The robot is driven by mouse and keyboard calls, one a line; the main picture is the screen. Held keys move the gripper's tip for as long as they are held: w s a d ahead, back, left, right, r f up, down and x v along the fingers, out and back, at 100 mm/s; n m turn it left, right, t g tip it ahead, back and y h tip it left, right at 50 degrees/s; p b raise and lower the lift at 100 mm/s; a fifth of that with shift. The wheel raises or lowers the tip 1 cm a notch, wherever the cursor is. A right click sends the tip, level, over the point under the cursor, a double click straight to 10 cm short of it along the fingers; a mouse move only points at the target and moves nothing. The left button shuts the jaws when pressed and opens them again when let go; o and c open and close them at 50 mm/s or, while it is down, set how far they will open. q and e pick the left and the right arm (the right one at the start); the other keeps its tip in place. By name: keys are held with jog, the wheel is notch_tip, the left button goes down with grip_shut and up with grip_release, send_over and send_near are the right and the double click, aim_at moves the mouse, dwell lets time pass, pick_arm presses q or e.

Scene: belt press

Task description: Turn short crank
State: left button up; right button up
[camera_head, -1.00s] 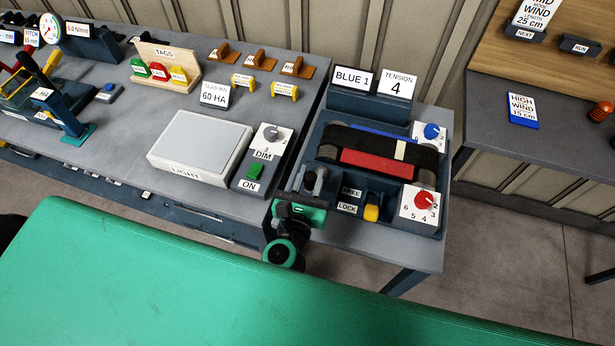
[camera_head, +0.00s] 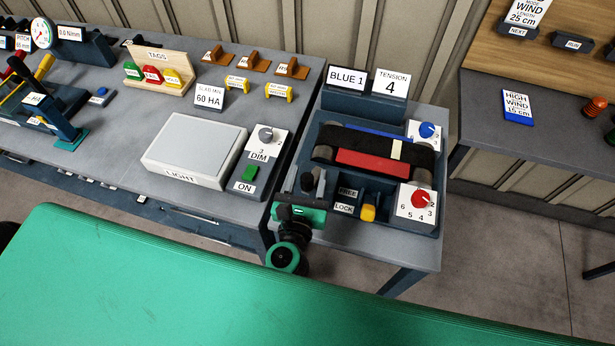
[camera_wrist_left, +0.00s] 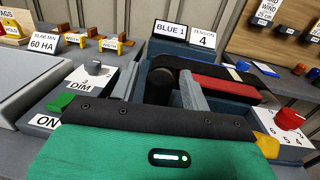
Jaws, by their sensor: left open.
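The belt press (camera_head: 428,232) is a dark unit on the small grey bench, with a black belt (camera_head: 425,157) over a red slab (camera_head: 372,162) and a blue strip. My left gripper (camera_head: 311,182) is at the press's near left corner, fingers pointing away from me. In the left wrist view (camera_wrist_left: 160,88) its two grey fingers stand apart, with the press beyond them. I cannot make out a short crank; the gripper hides that corner. My right gripper is not in view.
A red knob (camera_head: 421,200) and a blue knob (camera_head: 428,130) are on the press's right side. A yellow lever (camera_head: 368,212) sits beside the LOCK label (camera_head: 344,208). The light box (camera_head: 195,150) and DIM panel (camera_head: 264,140) stand left. A green surface (camera_head: 150,285) fills the foreground.

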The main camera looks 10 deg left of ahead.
pick_arm(q)
jog(key=shift+s+f, duration=0.15)
jog(key=shift+s, duration=0.25)
jog(key=s+b, duration=0.6)
jog(key=s, duration=0.7)
jog(key=shift+d+b, duration=0.4)
